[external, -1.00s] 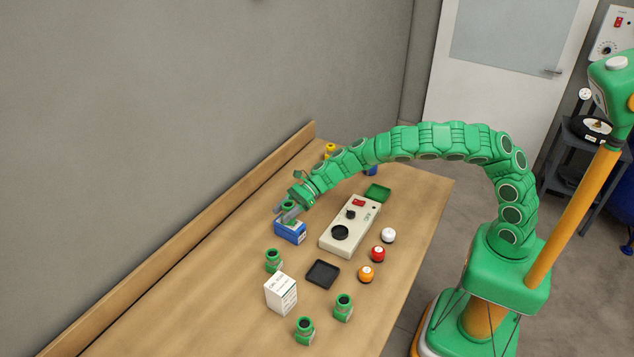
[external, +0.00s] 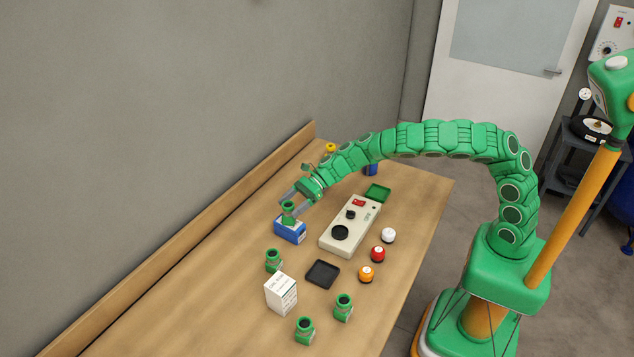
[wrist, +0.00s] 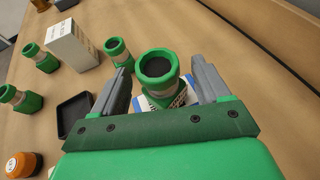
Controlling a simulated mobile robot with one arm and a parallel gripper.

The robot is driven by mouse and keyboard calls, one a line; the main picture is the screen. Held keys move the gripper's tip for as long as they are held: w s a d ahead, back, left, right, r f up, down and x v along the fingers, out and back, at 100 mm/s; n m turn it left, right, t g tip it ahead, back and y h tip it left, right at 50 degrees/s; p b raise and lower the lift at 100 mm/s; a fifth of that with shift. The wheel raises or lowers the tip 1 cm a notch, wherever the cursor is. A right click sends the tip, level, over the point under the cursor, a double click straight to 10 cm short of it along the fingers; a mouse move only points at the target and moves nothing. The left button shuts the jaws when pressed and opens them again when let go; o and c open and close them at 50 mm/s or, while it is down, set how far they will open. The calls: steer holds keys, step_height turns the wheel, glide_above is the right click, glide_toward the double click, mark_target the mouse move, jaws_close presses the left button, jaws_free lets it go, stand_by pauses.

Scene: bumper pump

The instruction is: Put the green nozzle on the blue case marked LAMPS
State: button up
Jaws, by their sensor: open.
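A green nozzle (external: 289,212) with a dark open top stands upright on the blue case (external: 290,232) with a white label. In the wrist view the nozzle (wrist: 157,72) stands between my two grey fingers, and part of the case (wrist: 148,104) shows beneath it. The marking on the case is not readable. My gripper (external: 289,198) is open around the nozzle, with a gap visible on each side in the wrist view (wrist: 160,85). In the external view my gripper's body is up and to the right of the nozzle.
Other green nozzles (external: 273,260) (external: 343,307) (external: 304,331) stand near a white box (external: 281,293). A black tray (external: 323,273), a beige device (external: 350,226) and several round knobs (external: 378,254) lie to the right. A green tray (external: 377,193) is behind. The table's left front is clear.

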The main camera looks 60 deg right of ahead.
steer(key=v, duration=0.8)
steer(key=shift+d, duration=0.25)
